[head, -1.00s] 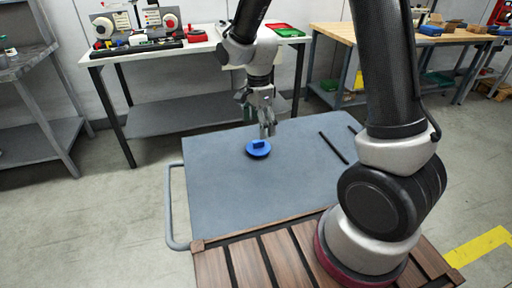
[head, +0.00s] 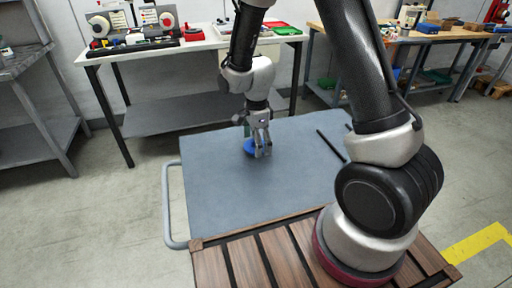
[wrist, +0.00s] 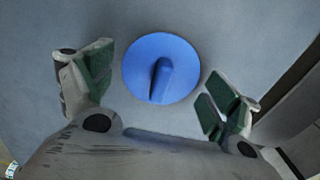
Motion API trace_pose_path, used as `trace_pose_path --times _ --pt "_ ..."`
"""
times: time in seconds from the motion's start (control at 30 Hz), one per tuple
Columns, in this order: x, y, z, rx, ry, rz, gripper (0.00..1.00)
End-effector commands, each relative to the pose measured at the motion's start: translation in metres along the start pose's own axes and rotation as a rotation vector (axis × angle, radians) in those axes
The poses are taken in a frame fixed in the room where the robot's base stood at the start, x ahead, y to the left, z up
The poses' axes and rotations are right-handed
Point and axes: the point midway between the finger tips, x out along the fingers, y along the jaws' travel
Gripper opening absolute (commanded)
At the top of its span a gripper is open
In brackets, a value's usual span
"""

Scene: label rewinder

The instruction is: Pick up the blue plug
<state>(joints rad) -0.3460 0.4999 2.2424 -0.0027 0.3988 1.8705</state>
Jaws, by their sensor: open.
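The blue plug (wrist: 136,66) is a round disc with a raised bar-shaped grip across its top. It lies flat on the grey cart top (head: 215,190). In the head view the plug (head: 249,146) is partly hidden behind my gripper (head: 261,154). In the wrist view my gripper (wrist: 158,98) is open, with one green-padded finger to the left of the plug and the other to its right. The fingers are apart from the plug, which sits a little ahead of the space between them.
Dark bars (head: 331,144) lie on the cart top to the right. A white table (head: 205,44) with a labelling machine and trays stands behind. A grey shelf (head: 35,115) is at left and a wooden bench (head: 385,38) at back right. The cart's front left is clear.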

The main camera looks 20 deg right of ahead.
Motion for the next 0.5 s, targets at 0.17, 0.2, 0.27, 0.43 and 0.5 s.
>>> trace_pose_path --times 0.17,0.2,0.27,0.43,0.5 --pt "-0.0003 -0.0001 0.0001 0.0 0.0 0.0 0.67" --pt "-0.0004 -0.0001 0.0001 0.0 0.0 0.0 0.6" --pt "-0.0004 0.0 0.0001 0.0 0.0 0.0 0.51" --pt "-0.0004 0.0 0.0001 0.0 0.0 0.0 0.51" --pt "-0.0006 -0.0001 0.0001 0.0 0.0 0.0 0.51"
